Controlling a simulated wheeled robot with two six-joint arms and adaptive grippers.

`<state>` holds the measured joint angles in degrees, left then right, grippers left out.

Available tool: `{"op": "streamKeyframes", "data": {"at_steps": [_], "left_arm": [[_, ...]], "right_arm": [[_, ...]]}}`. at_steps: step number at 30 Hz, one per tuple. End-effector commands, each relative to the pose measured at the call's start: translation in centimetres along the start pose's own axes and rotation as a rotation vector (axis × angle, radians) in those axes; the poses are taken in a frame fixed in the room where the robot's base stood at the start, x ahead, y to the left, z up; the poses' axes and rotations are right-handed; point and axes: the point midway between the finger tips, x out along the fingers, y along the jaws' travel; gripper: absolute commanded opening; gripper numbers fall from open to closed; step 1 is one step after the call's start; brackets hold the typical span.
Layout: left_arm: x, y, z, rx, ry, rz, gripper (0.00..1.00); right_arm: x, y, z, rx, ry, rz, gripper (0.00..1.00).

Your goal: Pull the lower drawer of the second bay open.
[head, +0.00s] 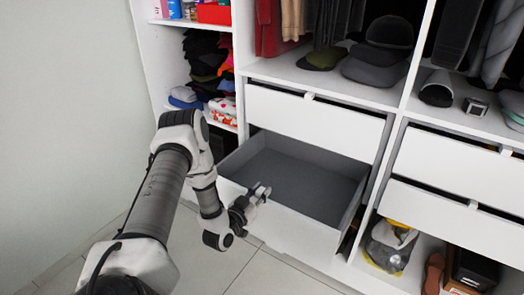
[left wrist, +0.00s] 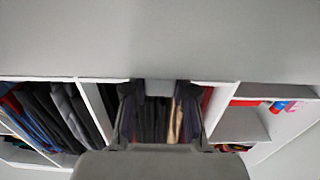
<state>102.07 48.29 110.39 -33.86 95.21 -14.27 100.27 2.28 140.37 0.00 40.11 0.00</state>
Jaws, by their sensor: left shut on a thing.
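The lower drawer (head: 285,222) of the second bay stands pulled out, and its empty grey inside shows in the head view. The white upper drawer (head: 315,123) above it is shut. My left gripper (head: 264,191) is at the top edge of the lower drawer's front, shut on its small handle. In the left wrist view the two dark fingers of my left gripper (left wrist: 158,98) stand on either side of the pale handle (left wrist: 158,87). The fingers hide part of the handle in the head view. My right gripper is not in view.
The left bay holds folded clothes (head: 205,55) on shelves. Hats (head: 374,67) lie on the shelf above the drawers. The right bay has two white drawers (head: 445,222) and a bag (head: 390,246) below. Tiled floor (head: 205,268) is clear before the wardrobe.

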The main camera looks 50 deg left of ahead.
Motion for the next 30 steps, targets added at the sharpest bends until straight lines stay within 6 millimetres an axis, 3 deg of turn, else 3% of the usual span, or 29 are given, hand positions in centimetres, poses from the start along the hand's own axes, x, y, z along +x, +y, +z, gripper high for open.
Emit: {"op": "streamKeyframes", "data": {"at_steps": [2, 3, 5, 17, 30], "left_arm": [[0.0, 0.0, 0.0, 0.001, 0.001, 0.000, 0.00], [0.0, 0.0, 0.0, 0.001, 0.001, 0.000, 0.30], [0.0, 0.0, 0.0, 0.001, 0.001, 0.000, 0.51], [-0.8, -0.1, 0.1, 0.000, -0.002, -0.002, 0.52], [-10.6, -0.1, 0.1, -0.002, -0.004, -0.003, 0.52]], "right_arm": [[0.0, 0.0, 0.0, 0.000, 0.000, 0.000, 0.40], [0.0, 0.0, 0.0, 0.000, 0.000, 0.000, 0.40], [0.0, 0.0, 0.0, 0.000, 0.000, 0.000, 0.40], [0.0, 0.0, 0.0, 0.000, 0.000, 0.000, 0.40], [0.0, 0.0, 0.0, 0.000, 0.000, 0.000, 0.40]]}}
